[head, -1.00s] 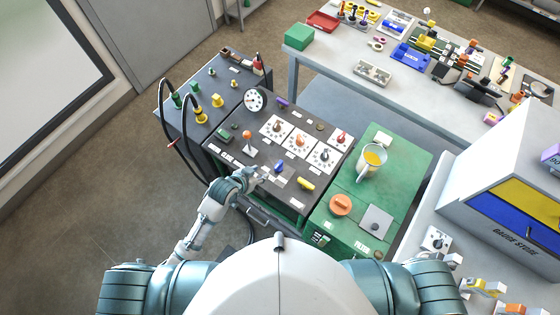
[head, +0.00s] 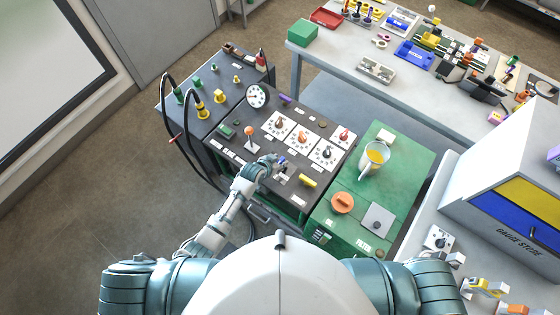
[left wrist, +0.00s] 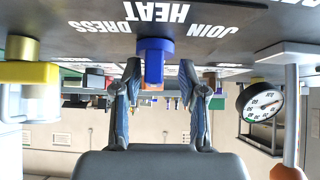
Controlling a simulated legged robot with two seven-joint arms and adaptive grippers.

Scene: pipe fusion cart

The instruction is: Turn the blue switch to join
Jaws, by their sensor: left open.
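The blue switch (head: 283,161) stands on the dark top of the cart, partly hidden by my left gripper (head: 274,163). In the left wrist view, which is upside down, the blue switch (left wrist: 153,58) stands at the labels DRESS, HEAT and JOIN, nearest to HEAT. My left gripper (left wrist: 159,75) is open, with one finger on each side of the switch. Gaps show between the fingers and the switch, so it is not gripped. My right gripper is not in view.
A yellow handle (head: 307,181) lies just right of the switch. An orange-knobbed lever (head: 249,131) and a round gauge (head: 257,96) stand behind to the left. White dial plates (head: 302,138) are behind right. A green cabinet (head: 402,160) with a jug (head: 374,158) adjoins.

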